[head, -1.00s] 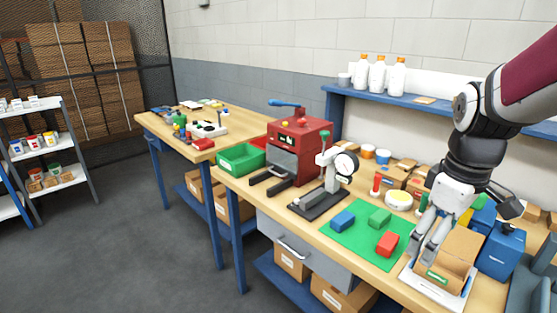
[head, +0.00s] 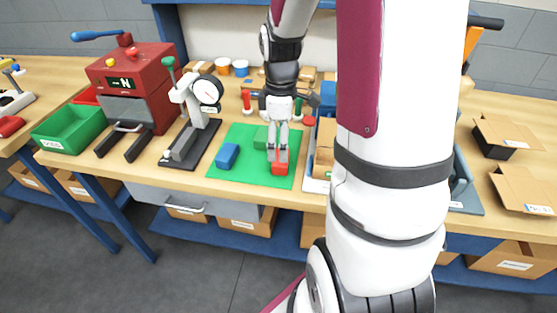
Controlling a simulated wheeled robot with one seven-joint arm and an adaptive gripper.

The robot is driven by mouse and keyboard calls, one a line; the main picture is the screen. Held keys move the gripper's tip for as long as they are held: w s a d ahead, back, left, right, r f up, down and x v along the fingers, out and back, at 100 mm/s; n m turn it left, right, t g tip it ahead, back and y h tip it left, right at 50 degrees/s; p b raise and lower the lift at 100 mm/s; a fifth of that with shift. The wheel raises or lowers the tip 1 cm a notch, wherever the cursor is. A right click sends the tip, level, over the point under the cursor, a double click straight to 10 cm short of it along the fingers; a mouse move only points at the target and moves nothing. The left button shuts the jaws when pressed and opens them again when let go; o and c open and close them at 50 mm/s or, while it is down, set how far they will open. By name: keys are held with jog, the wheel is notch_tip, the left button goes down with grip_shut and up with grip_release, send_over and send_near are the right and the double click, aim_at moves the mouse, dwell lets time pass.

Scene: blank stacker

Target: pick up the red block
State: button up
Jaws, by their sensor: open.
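The red block (head: 280,168) lies on the green mat (head: 247,176), near its right front part. My gripper (head: 278,155) points down right at the red block, with its fingertips at the block's upper part. The fingers cover some of the block, and I cannot tell whether they touch it. The jaws are open. A blue block (head: 228,155) lies on the mat to the left. A green block (head: 262,137) lies behind the red block, partly hidden by my gripper.
A dial gauge stand (head: 194,115) stands left of the mat, with a red machine (head: 138,80) and a green bin (head: 70,128) farther left. A cardboard box (head: 325,142) stands close on the right, partly hidden by my arm.

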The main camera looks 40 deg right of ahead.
jog(key=shift+d+f, duration=0.1)
jog(key=shift+f, duration=3)
jog(key=c, duration=1.2)
